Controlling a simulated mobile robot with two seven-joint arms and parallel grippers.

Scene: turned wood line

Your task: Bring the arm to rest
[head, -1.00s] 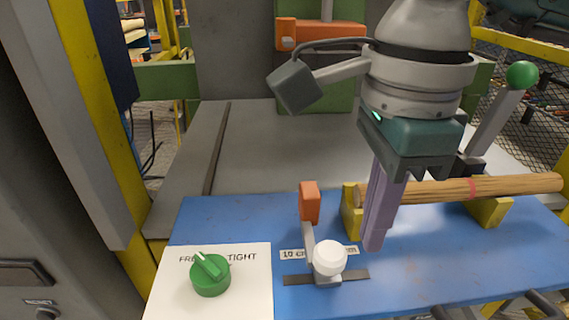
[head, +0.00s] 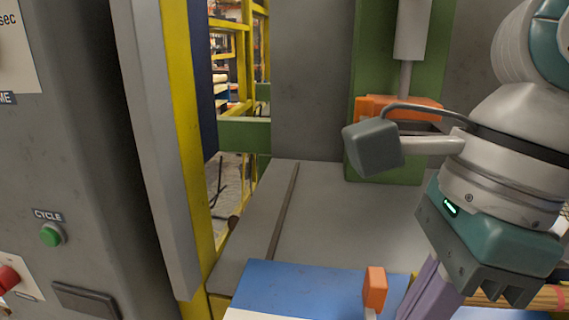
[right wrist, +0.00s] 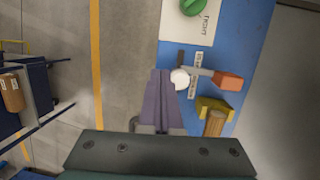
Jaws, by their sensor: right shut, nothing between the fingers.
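My right gripper (head: 418,312) is at the lower right of the head view, with its purple fingers together and empty. Its fingertips run off the bottom edge there. In the right wrist view the shut fingers (right wrist: 160,78) point at the blue board, and their tips appear just beside a white round knob (right wrist: 180,77); I cannot tell the gap in depth. My left gripper is not in view.
An orange-tipped lever (head: 375,290) stands on the blue board (head: 290,285) beside the fingers. A wooden rod (right wrist: 215,124) lies in a yellow support (right wrist: 213,105). A green knob (right wrist: 193,6) sits on a white panel. A grey cabinet with a green button (head: 51,235) stands left.

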